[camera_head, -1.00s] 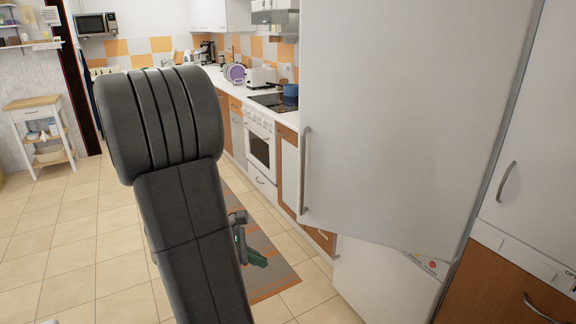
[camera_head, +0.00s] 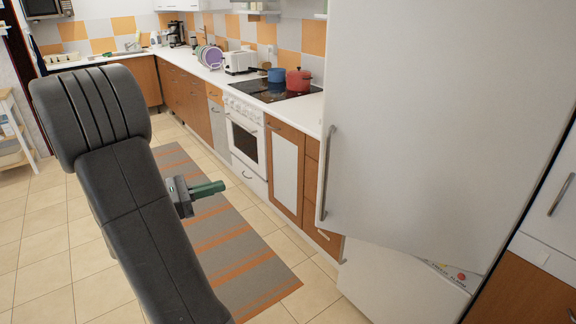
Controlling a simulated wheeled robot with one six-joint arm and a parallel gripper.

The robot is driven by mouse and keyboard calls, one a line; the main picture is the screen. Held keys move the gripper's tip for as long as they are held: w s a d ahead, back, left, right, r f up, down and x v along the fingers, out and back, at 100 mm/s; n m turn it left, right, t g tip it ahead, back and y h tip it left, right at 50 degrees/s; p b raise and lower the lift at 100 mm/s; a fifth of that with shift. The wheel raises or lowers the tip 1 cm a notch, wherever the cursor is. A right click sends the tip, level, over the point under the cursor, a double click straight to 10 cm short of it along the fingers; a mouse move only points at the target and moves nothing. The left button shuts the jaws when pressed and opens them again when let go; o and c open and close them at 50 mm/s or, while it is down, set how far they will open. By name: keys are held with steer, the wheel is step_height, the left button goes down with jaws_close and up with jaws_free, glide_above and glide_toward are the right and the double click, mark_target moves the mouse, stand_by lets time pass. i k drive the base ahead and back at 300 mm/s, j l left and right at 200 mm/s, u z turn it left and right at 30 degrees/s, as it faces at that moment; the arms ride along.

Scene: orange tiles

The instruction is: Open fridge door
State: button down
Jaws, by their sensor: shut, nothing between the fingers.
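The fridge is tall and white, on the right. Its large upper door (camera_head: 425,120) has a long vertical metal handle (camera_head: 327,172) along its left edge. A lower white front (camera_head: 395,285) shows beneath the upper door. The upper door's lower edge stands out in front of this lower part; I cannot tell whether it is ajar. My gripper (camera_head: 210,188), with green fingers, pokes out to the right from behind my dark arm. It is shut and empty, left of the handle and apart from it. Part of the gripper is hidden by the arm.
A counter (camera_head: 205,72) with a white oven (camera_head: 245,140) runs left of the fridge. A red pot (camera_head: 298,79) and blue pot (camera_head: 277,75) stand on the hob. A striped rug (camera_head: 225,235) lies on the tiled floor. A white cabinet (camera_head: 550,195) adjoins the fridge on the right.

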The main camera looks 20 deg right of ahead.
mark_target(442, 120)
steer(key=i+j, duration=0.2)
steer(key=i, duration=0.2)
steer(key=i+j, duration=0.15)
steer(key=i, duration=0.25)
steer(key=i+j, duration=0.2)
steer(key=i, duration=0.2)
steer(key=i+j, duration=0.15)
steer(key=i, duration=0.3)
steer(key=i+j+z, duration=0.1)
steer(key=z, duration=0.3)
steer(key=i+j+z, duration=0.25)
steer(key=z, duration=0.15)
steer(key=i+j+z, duration=0.25)
steer(key=z, duration=2.55)
